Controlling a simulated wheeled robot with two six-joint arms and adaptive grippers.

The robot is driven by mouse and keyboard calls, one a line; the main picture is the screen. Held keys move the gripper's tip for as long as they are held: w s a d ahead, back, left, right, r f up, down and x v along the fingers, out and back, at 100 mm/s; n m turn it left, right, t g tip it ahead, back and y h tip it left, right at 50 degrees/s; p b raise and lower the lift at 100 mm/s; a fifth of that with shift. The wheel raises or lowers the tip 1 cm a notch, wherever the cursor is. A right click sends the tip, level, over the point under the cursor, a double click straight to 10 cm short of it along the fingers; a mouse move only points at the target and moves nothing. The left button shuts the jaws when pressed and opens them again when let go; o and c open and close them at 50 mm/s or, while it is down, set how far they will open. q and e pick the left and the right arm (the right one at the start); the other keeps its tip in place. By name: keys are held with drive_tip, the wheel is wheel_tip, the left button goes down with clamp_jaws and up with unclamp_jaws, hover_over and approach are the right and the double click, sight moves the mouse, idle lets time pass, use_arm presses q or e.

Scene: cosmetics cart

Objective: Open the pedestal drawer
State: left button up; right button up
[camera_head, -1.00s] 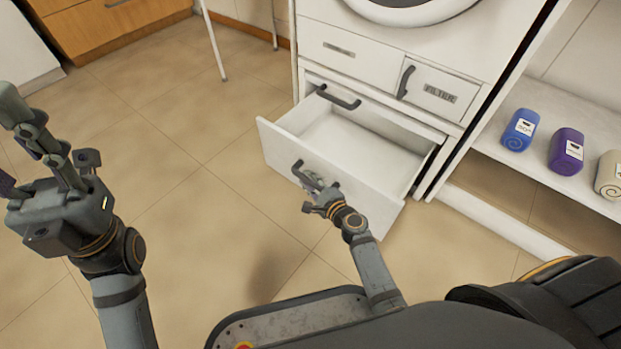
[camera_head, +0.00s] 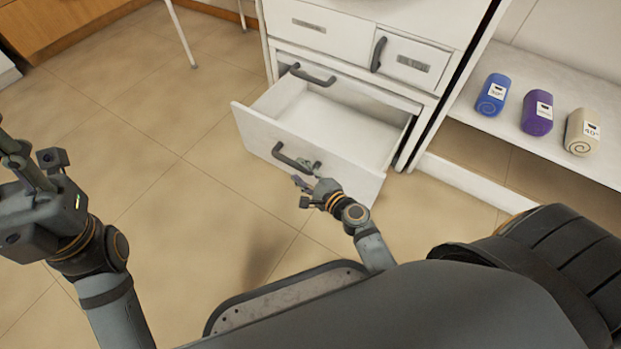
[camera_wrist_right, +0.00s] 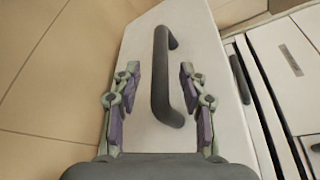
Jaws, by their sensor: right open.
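The white pedestal drawer (camera_head: 275,137) stands pulled well out, and its inside looks empty. Its dark bar handle (camera_head: 291,158) is on the front panel; the wrist view also shows the handle (camera_wrist_right: 161,78). My right gripper (camera_head: 306,174) is just in front of that panel by the handle. In the wrist view its purple-padded fingers (camera_wrist_right: 158,92) are open, with the handle showing between them and neither pad closed on it. My left gripper (camera_head: 24,160) is at the left edge of the head view, away from the drawer, its fingers partly cut off.
A shelf (camera_head: 480,115) at right holds blue (camera_head: 492,95), purple (camera_head: 537,112) and beige (camera_head: 582,132) rolls. The tiled floor (camera_head: 150,150) left of the drawer is clear.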

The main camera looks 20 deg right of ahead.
drive_tip(key=v, duration=0.6)
